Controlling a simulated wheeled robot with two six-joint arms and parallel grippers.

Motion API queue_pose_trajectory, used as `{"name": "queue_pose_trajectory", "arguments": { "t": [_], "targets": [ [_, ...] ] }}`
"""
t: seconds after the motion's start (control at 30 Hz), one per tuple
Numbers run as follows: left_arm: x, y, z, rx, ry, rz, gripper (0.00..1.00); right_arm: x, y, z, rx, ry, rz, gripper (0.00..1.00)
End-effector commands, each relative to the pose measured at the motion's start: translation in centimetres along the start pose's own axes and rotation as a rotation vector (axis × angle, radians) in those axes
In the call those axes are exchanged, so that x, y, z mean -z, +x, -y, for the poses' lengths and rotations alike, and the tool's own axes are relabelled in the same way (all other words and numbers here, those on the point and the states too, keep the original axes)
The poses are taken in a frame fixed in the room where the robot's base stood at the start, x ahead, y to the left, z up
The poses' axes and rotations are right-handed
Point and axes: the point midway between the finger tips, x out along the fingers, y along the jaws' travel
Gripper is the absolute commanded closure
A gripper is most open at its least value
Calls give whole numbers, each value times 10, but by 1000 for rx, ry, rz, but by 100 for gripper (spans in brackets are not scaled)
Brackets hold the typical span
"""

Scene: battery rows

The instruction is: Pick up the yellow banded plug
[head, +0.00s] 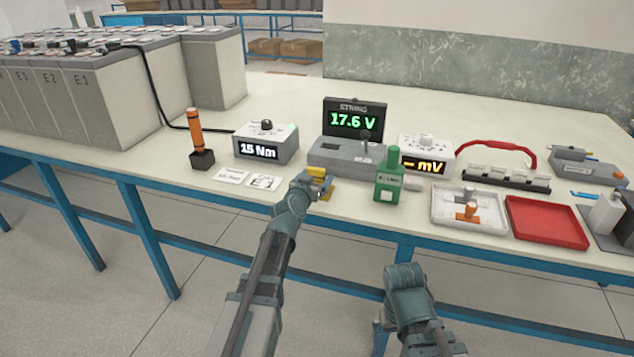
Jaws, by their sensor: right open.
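A small yellow piece (317,171), which looks like the yellow banded plug, shows right at the tip of my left gripper (310,186), near the table's front edge. The gripper hides part of it, and I cannot tell whether the fingers are closed on it or only beside it. A tan-yellow patch (328,193) shows just below it. My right gripper (405,278) is open, low in front of the table's front edge, away from the objects.
Behind my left gripper stands a grey unit (345,157) with a "17.6 V" display (355,120). A green bottle-like device (389,180) stands close on the right. White cards (230,174) lie left. A white tray (440,211) and red tray (545,222) lie further right.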

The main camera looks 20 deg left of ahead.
Motion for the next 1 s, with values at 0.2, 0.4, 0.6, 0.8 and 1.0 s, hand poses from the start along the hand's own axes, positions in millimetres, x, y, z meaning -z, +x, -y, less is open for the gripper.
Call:
{"name": "queue_pose_trajectory", "arguments": {
  "t": [0.2,0.4,0.6,0.8,1.0],
  "targets": [
    [0,0,0,0,0,0,52,0,0,0,0,0,0,0],
    [0,0,0,0,0,0,88,0,0,0,0,0,0,0],
    [0,0,0,0,0,0,91,0,0,0,0,0,0,0],
    [6,-1,-1,0,0,0,91,0,-6,-1,0,0,0,0],
    [26,-4,-5,0,0,-1,91,-2,-26,-2,0,0,0,0]
  ]
}}
